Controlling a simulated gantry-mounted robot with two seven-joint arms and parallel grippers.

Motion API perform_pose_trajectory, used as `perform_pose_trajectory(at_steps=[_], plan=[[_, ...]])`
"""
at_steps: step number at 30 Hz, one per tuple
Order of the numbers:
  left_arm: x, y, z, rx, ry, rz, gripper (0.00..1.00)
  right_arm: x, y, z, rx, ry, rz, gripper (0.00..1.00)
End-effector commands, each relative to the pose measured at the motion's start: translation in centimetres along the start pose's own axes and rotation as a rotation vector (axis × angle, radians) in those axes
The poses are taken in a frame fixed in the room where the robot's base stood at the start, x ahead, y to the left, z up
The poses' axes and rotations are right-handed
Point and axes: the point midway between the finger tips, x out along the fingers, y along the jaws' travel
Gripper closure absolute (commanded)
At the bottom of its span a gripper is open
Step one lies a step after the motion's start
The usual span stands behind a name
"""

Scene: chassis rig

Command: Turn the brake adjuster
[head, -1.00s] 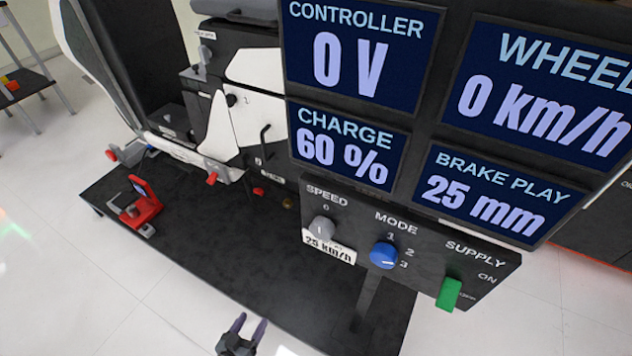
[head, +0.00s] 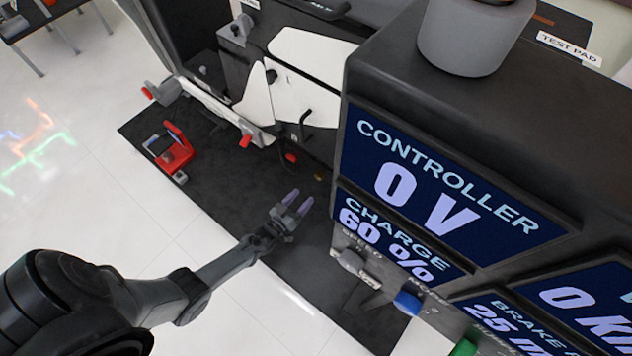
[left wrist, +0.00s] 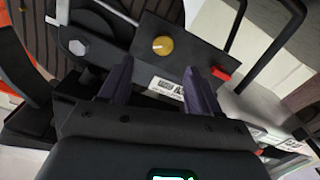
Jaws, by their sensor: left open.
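A round brass knob (left wrist: 163,45), which looks like the brake adjuster, sits on a dark bracket in the left wrist view. In the head view it is a tiny brass spot (head: 318,177) low on the chassis. My left gripper (head: 298,202) is open and empty, its purple fingers pointing toward the chassis. In the left wrist view the knob lies beyond and between the open fingertips (left wrist: 157,72), apart from them. The brake play display (head: 520,325) reads 25 mm and is partly cut off. My right gripper is not in view.
A red-tipped part (left wrist: 221,73) and a black bent bar (left wrist: 285,45) are close to the right finger. A grey hex bolt (left wrist: 77,47) is at left. The console (head: 450,130) stands right of my arm. A red device (head: 174,150) lies on the black mat (head: 235,185).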

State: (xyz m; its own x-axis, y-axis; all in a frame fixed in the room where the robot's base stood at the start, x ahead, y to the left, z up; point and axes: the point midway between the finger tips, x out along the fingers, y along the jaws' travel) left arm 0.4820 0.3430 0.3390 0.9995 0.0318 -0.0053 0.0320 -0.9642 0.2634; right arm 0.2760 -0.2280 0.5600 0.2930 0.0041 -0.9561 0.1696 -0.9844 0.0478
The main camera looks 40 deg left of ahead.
Motion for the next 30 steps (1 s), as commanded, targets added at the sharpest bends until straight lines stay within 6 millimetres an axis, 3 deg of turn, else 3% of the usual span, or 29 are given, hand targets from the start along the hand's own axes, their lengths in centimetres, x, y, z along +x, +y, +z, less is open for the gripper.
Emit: perform_pose_trajectory(at_steps=[6,15,29,30], plan=[[3.8,-0.1,0.2,0.001,0.005,0.001,0.37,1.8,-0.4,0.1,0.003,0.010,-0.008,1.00],[7.5,-0.1,0.2,0.002,0.001,0.001,0.37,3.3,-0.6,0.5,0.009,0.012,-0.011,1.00],[8.4,0.0,-0.1,0.002,0.001,0.000,0.37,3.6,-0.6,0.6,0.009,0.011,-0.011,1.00],[8.4,0.0,-0.1,0.002,0.001,0.000,0.42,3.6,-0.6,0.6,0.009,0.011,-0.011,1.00]])
